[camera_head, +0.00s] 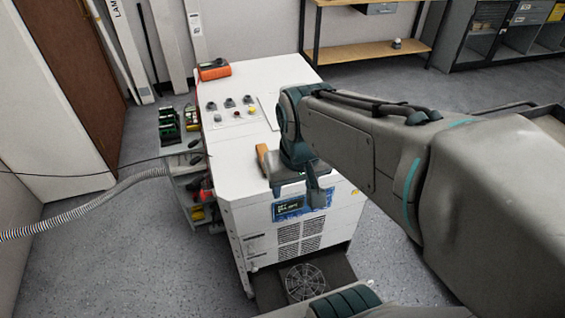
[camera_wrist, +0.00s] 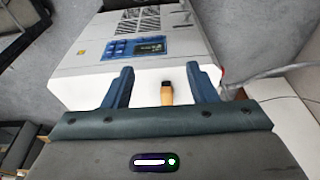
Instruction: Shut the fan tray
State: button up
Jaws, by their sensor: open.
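The fan tray (camera_head: 338,270) is a dark flat drawer sticking out low at the front of the white cabinet (camera_head: 245,215). A round fan grille (camera_head: 305,282) lies in it, and my own body hides part of its near side. My gripper (camera_head: 314,190) is over the cabinet's top front edge, well above the tray. In the wrist view its two blue fingers (camera_wrist: 160,72) are apart with nothing gripped. An orange-handled tool (camera_wrist: 166,92) on the white top shows between them in that view. I cannot make out the fan tray in the wrist view.
The cabinet front has a blue display panel (camera_head: 300,204) and vent slots. An orange device (camera_head: 214,69) and several knobs are on its top. A cart with tools (camera_head: 190,175) and a ribbed hose (camera_head: 85,208) are at the left. Floor (camera_head: 200,270) is clear at the front left.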

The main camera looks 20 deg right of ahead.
aim_at(272, 293)
jog(key=z, duration=0.15)
jog(key=k, duration=1.1)
jog(key=z, duration=0.9)
